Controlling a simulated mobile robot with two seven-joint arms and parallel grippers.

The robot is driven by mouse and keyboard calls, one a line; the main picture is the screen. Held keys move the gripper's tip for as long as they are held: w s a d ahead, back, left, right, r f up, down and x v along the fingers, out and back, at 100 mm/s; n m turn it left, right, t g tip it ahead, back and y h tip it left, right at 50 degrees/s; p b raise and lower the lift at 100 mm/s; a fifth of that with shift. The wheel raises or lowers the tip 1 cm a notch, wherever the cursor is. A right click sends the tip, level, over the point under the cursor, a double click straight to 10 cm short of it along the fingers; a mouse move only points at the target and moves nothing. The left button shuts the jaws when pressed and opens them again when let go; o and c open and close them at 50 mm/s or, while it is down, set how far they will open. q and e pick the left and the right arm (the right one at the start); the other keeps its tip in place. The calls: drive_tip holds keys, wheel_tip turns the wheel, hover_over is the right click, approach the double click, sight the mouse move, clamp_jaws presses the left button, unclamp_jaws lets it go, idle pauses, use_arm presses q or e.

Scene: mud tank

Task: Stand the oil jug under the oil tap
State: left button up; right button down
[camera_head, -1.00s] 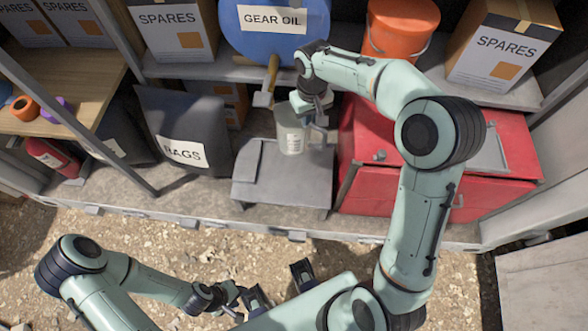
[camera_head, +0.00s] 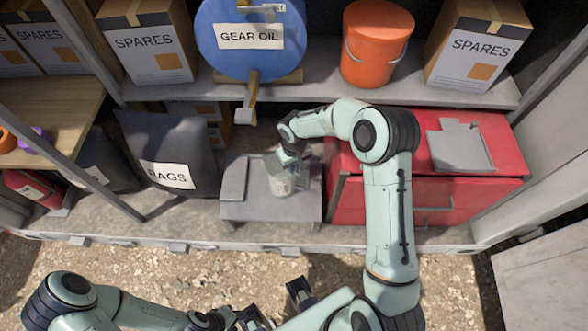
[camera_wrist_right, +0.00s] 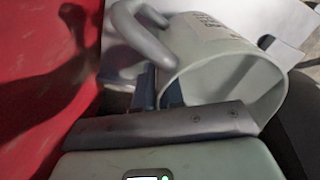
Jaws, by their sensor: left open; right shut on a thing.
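The blue drum (camera_head: 250,58) marked GEAR OIL lies on the shelf, and its brass tap (camera_head: 251,92) points toward me with its spout (camera_head: 244,116) low at the front. The pale grey-green oil jug (camera_head: 283,184) is at the grey stand (camera_head: 270,210), below and right of the spout. I cannot tell whether its base touches the stand. My right gripper (camera_head: 293,160) is shut on the jug; the right wrist view shows its open mouth (camera_wrist_right: 228,88) and grey handle (camera_wrist_right: 143,38) close to the fingers. My left gripper (camera_head: 273,304) is open and empty near the bottom edge.
A red cabinet (camera_head: 440,195) stands right of the stand. An orange bucket (camera_head: 374,45) and SPARES boxes (camera_head: 478,45) fill the shelf. The gravelly ground in front is open.

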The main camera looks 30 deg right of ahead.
drive_tip(key=shift+f, duration=1.05)
drive_tip(key=shift+f, duration=0.25)
drive_tip(key=c, duration=1.2)
unclamp_jaws()
drive_tip(key=shift+c, duration=0.2)
drive_tip(key=shift+r, duration=0.15)
